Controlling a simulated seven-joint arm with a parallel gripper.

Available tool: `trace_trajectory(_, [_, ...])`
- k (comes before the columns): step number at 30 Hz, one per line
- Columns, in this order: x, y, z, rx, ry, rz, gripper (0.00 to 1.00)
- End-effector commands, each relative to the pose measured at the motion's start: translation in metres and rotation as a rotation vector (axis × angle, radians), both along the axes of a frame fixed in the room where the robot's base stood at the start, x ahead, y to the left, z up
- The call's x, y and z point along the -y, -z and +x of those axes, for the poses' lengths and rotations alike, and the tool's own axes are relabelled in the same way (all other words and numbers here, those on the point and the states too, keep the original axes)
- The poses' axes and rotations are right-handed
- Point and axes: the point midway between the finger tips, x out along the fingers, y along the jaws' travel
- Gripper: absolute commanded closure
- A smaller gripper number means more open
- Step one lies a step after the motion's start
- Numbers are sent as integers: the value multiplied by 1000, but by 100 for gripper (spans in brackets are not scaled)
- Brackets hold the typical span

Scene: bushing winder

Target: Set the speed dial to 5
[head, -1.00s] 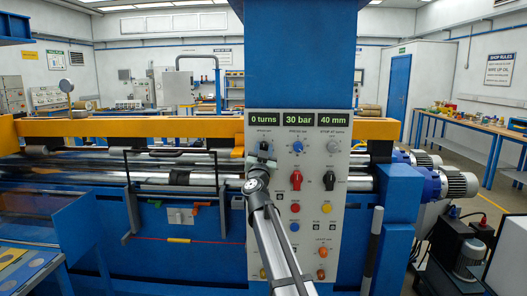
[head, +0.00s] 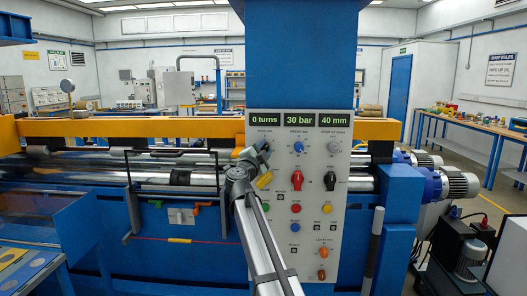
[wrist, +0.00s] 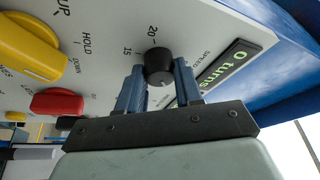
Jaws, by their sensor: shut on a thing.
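The speed dial is a dark round knob (wrist: 160,65) in the wrist view, on the panel beside the word SPEED and the marks 15 and 20. My gripper (wrist: 160,84) is shut on it, one blue-grey finger on each side. The dial's pointer is too small to read surely, and the 5 mark cannot be made out. In the head view my gripper (head: 262,149) is at the panel's upper left, in front of the dial, and hides most of it.
The light panel (head: 340,225) carries a blue knob (head: 298,148), a grey knob (head: 334,145), a red knob (head: 297,180) and several buttons. A yellow knob (wrist: 30,45) and a red knob (wrist: 58,102) are near my gripper. The turns display (head: 266,120) reads 0 turns.

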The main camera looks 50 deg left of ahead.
Motion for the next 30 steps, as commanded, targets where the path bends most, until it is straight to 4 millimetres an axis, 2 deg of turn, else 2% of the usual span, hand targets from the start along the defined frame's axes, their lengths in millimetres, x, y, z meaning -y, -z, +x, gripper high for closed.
trace_trajectory(12, [-1, -2, -1, -131, -2, 133, 96])
trace_trajectory(29, [-1, -2, -1, -150, -3, 152, 95])
trace_trajectory(30, [-1, -2, -1, -150, -3, 151, 62])
